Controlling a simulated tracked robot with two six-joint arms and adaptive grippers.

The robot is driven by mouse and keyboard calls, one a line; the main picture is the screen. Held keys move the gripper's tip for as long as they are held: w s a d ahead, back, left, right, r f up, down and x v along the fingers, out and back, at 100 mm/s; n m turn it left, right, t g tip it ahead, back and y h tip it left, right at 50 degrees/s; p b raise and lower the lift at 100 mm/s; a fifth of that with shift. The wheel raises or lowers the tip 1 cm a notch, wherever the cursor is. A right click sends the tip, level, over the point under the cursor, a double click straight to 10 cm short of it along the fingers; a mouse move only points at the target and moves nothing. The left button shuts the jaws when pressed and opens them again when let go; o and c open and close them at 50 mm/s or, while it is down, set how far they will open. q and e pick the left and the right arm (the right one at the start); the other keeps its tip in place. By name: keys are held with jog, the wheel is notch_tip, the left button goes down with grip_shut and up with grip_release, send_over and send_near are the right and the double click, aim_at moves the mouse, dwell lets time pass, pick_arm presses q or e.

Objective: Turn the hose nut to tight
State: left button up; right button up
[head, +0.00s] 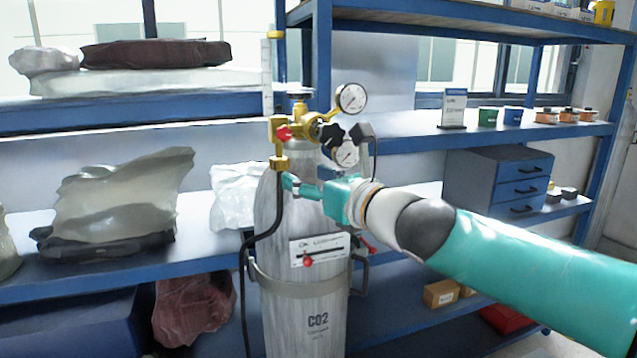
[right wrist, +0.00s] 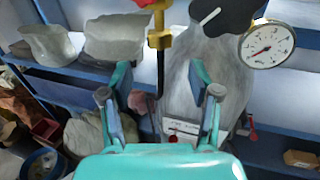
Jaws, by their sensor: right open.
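The brass hose nut (head: 279,163) sits under the regulator (head: 305,130) on top of the grey CO2 cylinder (head: 310,320), with a black hose (head: 262,238) hanging from it. My right gripper (head: 291,184) is just below and to the right of the nut, pointing left. In the right wrist view the nut (right wrist: 160,39) is beyond the open fingers (right wrist: 158,90), near the middle between them. The fingers are apart with nothing between them, and I see no contact with the nut. My left gripper is in neither view.
Two gauges (head: 351,98) and a black knob (head: 332,135) stand close above my right gripper. A tag (head: 318,249) hangs on the cylinder below it. Blue shelves (head: 200,252) with wrapped bags (head: 125,200) stand behind. A blue drawer unit (head: 498,182) is at right.

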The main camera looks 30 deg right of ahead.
jog(key=shift+s+d, duration=0.1)
jog(key=shift+s, duration=1)
